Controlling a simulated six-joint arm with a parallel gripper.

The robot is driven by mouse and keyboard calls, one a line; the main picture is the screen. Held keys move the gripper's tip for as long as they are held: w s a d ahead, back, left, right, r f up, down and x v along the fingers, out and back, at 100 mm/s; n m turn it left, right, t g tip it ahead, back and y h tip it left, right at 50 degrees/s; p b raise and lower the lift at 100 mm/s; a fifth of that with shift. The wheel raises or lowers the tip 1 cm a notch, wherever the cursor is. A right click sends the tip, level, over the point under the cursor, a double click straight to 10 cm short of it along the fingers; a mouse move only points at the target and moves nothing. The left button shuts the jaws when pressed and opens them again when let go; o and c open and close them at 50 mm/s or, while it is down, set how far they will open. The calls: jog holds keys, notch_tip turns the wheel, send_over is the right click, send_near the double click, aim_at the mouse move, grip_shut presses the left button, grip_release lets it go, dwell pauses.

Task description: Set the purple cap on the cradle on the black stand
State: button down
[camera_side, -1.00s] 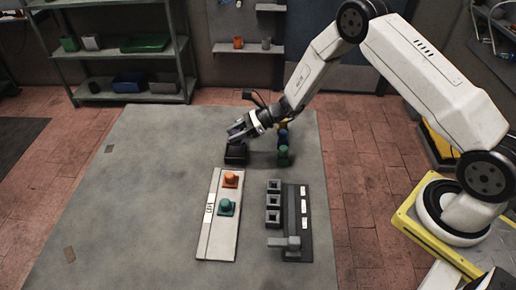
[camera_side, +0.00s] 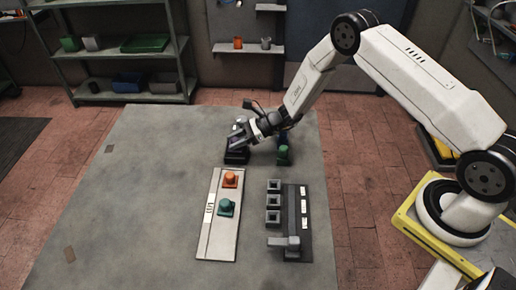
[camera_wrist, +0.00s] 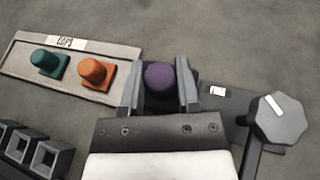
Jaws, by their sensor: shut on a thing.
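The purple cap (camera_wrist: 160,79) sits between the two grey fingers of my gripper (camera_wrist: 160,90) in the wrist view, and the gripper is shut on it. In the side view my gripper (camera_side: 238,141) is low over the black stand (camera_side: 236,158), with the cap hard to make out. In the wrist view a dark plate with a white label (camera_wrist: 217,91), apparently part of the stand, shows right of the fingers. The cradle is hidden under the gripper and cap, so I cannot tell whether the cap touches it.
A pale board (camera_side: 210,240) holds an orange cap (camera_side: 230,180) and a teal cap (camera_side: 226,208). Grey square sockets (camera_side: 273,201) stand beside a dark strip. A green object (camera_side: 283,156) stands right of the stand. A grey faceted knob (camera_wrist: 279,118) is near my right finger.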

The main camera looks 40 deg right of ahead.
jog(key=shift+f, duration=0.45)
dwell(0.8)
jog(key=shift+c, duration=1.2)
grip_release()
jog(key=shift+d, duration=0.1)
jog(key=shift+v, duration=3.8)
jog(key=shift+r, duration=0.1)
